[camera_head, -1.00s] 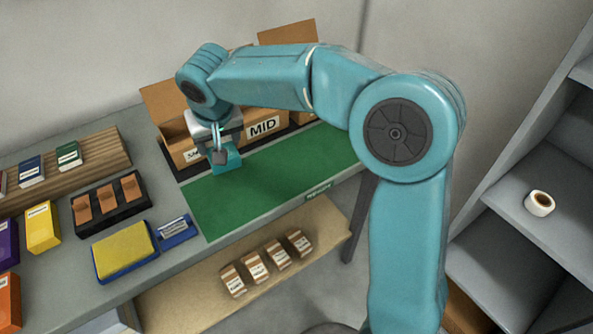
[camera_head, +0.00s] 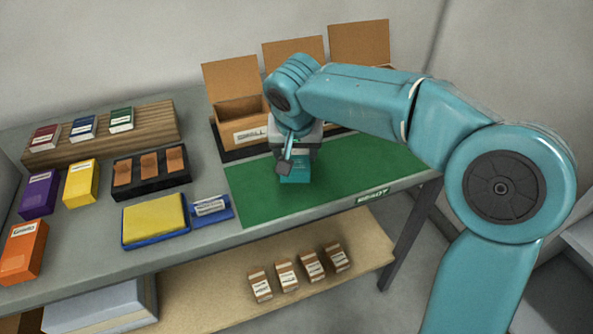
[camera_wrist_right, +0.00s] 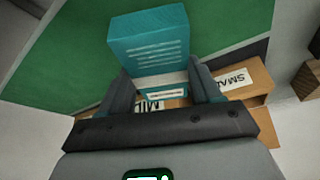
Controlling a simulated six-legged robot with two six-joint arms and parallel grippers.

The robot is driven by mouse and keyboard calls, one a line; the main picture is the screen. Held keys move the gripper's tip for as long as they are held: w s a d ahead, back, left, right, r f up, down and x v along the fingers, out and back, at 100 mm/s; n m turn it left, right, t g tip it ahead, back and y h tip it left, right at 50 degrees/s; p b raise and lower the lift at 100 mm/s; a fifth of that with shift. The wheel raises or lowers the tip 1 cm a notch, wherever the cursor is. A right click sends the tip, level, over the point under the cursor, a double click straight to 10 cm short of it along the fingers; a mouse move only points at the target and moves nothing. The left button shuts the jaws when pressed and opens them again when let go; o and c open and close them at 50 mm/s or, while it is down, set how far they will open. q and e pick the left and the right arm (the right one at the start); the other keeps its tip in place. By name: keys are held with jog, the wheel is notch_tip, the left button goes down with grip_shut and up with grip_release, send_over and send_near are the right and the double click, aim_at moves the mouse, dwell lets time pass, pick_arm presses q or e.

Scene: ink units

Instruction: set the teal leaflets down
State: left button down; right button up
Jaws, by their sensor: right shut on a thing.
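The teal leaflets (camera_head: 295,174) are a small block-like stack with pale printed lines. My right gripper (camera_head: 286,163) is shut on them and holds them over the left part of the green mat (camera_head: 345,170). I cannot tell whether their underside touches the mat. In the right wrist view the leaflets (camera_wrist_right: 150,42) stick out between the two dark fingers of the gripper (camera_wrist_right: 163,90), with the green mat (camera_wrist_right: 60,60) behind them. My left gripper is not in view.
Open cardboard boxes, one at the left (camera_head: 240,113), stand along the mat's back edge. Left of the mat are a blue tray with a yellow pad (camera_head: 153,220), a blue label card (camera_head: 211,208) and a black holder (camera_head: 152,190). Bare mat lies right of the leaflets.

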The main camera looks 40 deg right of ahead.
notch_tip(320, 180, down, 5)
jog(key=shift+r+b, duration=0.2)
jog(key=shift+b, duration=0.25)
jog(key=o, duration=1.5)
jog(key=shift+o, duration=0.2)
jog(key=p+v, duration=0.2)
jog(key=v, duration=1)
jog(key=shift+r, duration=0.1)
